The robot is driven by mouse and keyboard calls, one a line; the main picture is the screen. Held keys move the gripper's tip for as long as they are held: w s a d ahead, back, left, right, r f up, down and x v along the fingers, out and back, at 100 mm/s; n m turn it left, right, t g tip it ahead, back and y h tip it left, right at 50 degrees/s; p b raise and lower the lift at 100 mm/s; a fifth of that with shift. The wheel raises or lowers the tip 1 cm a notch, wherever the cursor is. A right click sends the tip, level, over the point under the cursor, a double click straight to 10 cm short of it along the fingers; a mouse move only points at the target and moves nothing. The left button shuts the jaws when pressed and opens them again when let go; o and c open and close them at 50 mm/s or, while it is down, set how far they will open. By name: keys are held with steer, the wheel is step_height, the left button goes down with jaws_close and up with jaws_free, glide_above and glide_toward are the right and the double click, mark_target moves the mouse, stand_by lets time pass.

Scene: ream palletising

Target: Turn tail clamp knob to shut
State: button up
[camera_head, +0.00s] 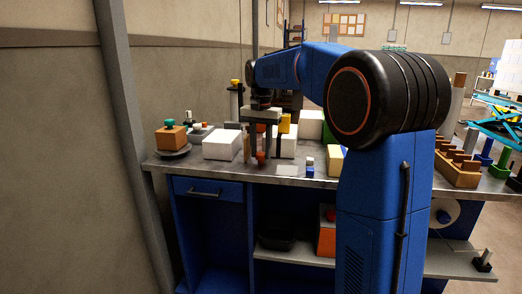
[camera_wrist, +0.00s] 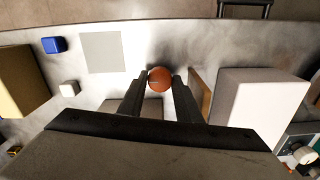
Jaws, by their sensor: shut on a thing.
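The tail clamp knob looks like a round orange-red knob (camera_wrist: 159,77). In the wrist view it sits between the tips of my two dark fingers. My gripper (camera_wrist: 159,84) points down at the worktop and is shut on the knob. In the head view, the knob (camera_head: 261,158) shows small and orange-red below my gripper (camera_head: 260,150), near the front edge of the bench. The clamp body under the knob is mostly hidden, and I cannot tell which way the knob is turned.
The grey bench (camera_head: 190,172) is crowded. A white block (camera_wrist: 258,103) and a thin brown board (camera_wrist: 200,92) stand close right of my fingers in the wrist view. A pale flat square (camera_wrist: 101,52), a blue block (camera_wrist: 54,45) and a small white cube (camera_wrist: 69,88) lie left.

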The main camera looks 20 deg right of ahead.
mark_target(261, 153)
steer(key=shift+c, duration=0.2)
steer(key=o, duration=0.8)
steer(key=shift+r, duration=0.1)
step_height(261, 153, up, 17)
steer(key=shift+r, duration=0.15)
stand_by(0.4)
